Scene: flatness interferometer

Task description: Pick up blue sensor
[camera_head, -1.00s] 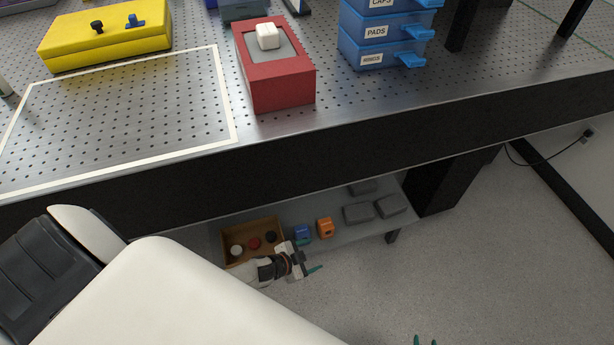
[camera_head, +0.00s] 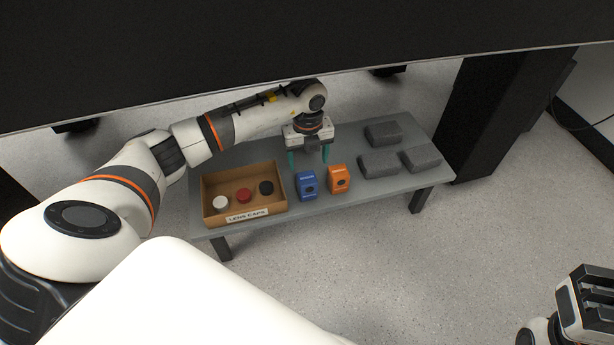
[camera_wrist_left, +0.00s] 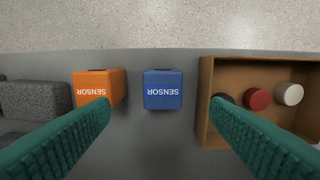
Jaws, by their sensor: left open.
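The blue sensor (camera_head: 306,186) stands on the low grey shelf, between a cardboard box and an orange sensor (camera_head: 339,179). In the left wrist view the blue sensor (camera_wrist_left: 162,90) is near the middle, its SENSOR label upside down, with the orange sensor (camera_wrist_left: 98,88) to its left. My left gripper (camera_head: 308,162) is open, its green fingers pointing down just behind and above the blue sensor. In the wrist view the fingers (camera_wrist_left: 160,125) are spread wide on either side of the blue sensor, with nothing held. My right gripper (camera_head: 590,300) is at the lower right; its fingertips are not clear.
The cardboard LENS CAPS box (camera_head: 243,194) holds a white, a red and a black cap, left of the blue sensor. Several dark grey foam blocks (camera_head: 378,163) lie to the right. The black table side (camera_head: 300,45) overhangs behind the shelf. The floor in front is clear.

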